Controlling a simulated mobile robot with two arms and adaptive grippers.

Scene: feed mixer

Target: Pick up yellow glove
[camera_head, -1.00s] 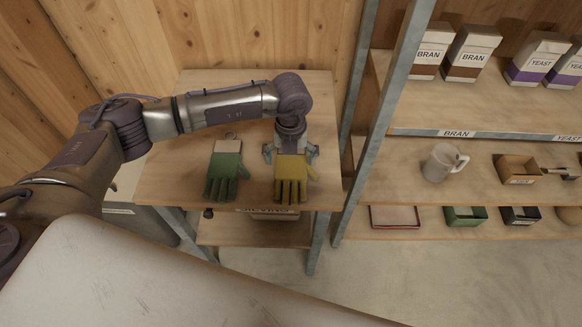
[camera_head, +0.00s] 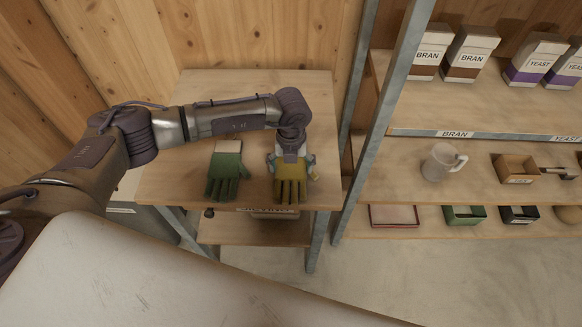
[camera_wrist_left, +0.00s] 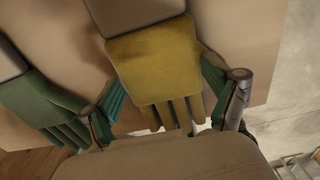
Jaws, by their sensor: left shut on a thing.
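The yellow glove (camera_head: 290,186) lies on the wooden table, fingers toward the front edge. Its yellow palm and fingers also show in the left wrist view (camera_wrist_left: 158,65), with a pale cuff at the far end. My left gripper (camera_head: 291,168) is over the glove, with one finger on each side of it. A green glove (camera_head: 227,178) with a pale cuff lies to the left, apart from the yellow one. My right gripper is not in view.
The wooden table (camera_head: 170,180) has a grey metal post (camera_head: 385,110) at its right. Shelves to the right hold bran boxes (camera_head: 470,55), yeast boxes (camera_head: 537,60), a mug (camera_head: 442,162) and small bins (camera_head: 515,169). A wooden wall stands behind.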

